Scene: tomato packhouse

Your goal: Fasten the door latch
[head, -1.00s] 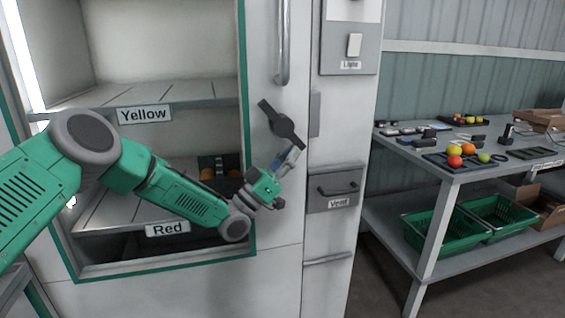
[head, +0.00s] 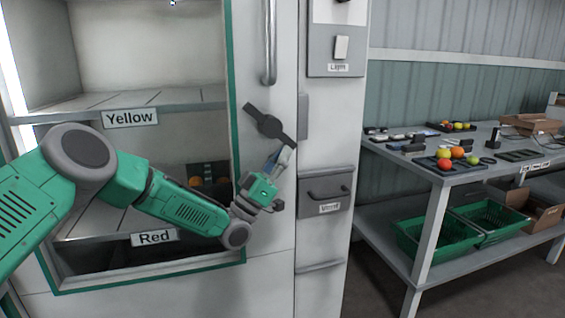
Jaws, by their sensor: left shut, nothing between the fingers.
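The door latch is a dark grey lever (head: 270,125) with a round hub, on the pale door to the right of the open window. It lies slanted, its upper end to the left and its lower end to the right. My left gripper (head: 281,158) is shut and empty, with its fingertips just below the hub and the lower right arm of the lever. I cannot tell whether they touch it. My right gripper is not in view.
A vertical handle (head: 269,45) is above the latch. A vent drawer (head: 326,193) and a light switch (head: 341,47) are on the panel to the right. Shelves labelled Yellow (head: 131,118) and Red (head: 153,238) show behind my arm. A table (head: 470,175) with fruit stands farther right.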

